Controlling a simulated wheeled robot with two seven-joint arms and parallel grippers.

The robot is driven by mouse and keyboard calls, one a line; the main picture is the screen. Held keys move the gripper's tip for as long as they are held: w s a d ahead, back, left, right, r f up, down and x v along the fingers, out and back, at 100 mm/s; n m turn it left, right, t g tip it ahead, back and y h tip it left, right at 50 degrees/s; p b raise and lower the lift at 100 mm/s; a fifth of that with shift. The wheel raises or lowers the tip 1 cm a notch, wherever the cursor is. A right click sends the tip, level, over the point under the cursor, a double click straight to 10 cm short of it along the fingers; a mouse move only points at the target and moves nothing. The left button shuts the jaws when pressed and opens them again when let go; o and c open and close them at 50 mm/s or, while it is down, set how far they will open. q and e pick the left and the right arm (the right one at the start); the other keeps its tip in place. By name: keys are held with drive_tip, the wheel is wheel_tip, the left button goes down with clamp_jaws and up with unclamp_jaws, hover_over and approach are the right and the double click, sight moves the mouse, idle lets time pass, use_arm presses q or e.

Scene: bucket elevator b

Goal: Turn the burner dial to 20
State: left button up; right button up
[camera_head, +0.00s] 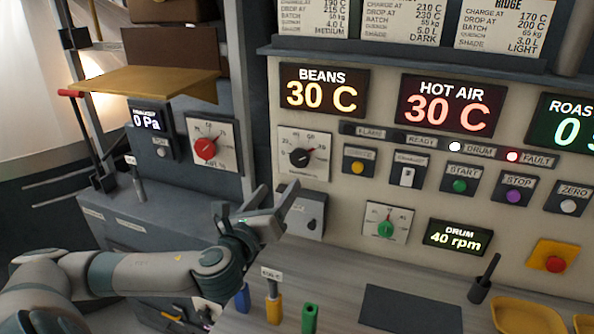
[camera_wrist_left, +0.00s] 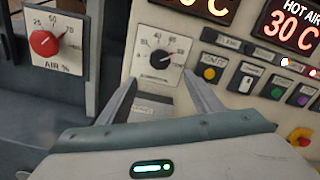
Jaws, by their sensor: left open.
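The burner dial, a black knob on a white square scale plate (camera_head: 302,156), is on the panel below the BEANS display. Its pointer aims up and to the right, toward the higher numbers; the exact reading is too small to tell. It also shows in the left wrist view as a black knob (camera_wrist_left: 160,60). My left gripper (camera_head: 278,194) is open and empty, below and in front of the dial. In the left wrist view its two fingers (camera_wrist_left: 160,82) are spread, with the dial beyond and between their tips, apart from them. My right gripper is out of view.
A red AIR dial (camera_head: 205,148) is on the left cabinet. A green dial (camera_head: 385,229) is lower right, beside the drum display (camera_head: 457,238). Buttons line the panel to the right. Colored-handled tools (camera_head: 273,308) stand on the counter below my arm.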

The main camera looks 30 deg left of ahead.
sight(298, 161)
use_arm(q)
drive_tip(key=p+x, duration=0.3)
drive_tip(key=x, duration=0.9)
drive_tip(key=shift+w+a+r+p, duration=0.15)
drive_tip(key=shift+w+p, duration=0.1)
drive_tip(key=shift+p, duration=0.15)
drive_tip(key=shift+w+a, duration=0.15)
drive_tip(key=shift+w, duration=0.5)
drive_tip(key=c, duration=1.1)
